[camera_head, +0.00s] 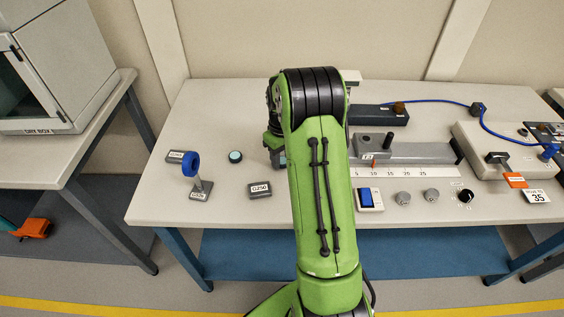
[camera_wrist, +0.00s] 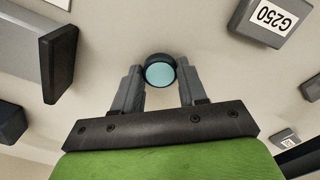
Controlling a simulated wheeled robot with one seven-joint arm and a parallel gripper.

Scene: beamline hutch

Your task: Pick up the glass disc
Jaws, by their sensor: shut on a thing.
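The glass disc (camera_wrist: 160,72) is pale teal with a dark rim. In the wrist view it sits between the fingertips of my gripper (camera_wrist: 161,84), which is shut on it, its teal face towards the camera. In the head view a teal disc with a dark rim (camera_head: 236,156) shows just left of my gripper; I cannot tell whether it is the same one. My arm hides most of my gripper and its fingertips there.
A block labelled G250 (camera_head: 260,191) is close by and also shows in the wrist view (camera_wrist: 268,18). A blue ring on a stand (camera_head: 192,164) is to the left. A grey rail (camera_head: 425,153), a blue switch box (camera_head: 370,199) and knobs fill the right.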

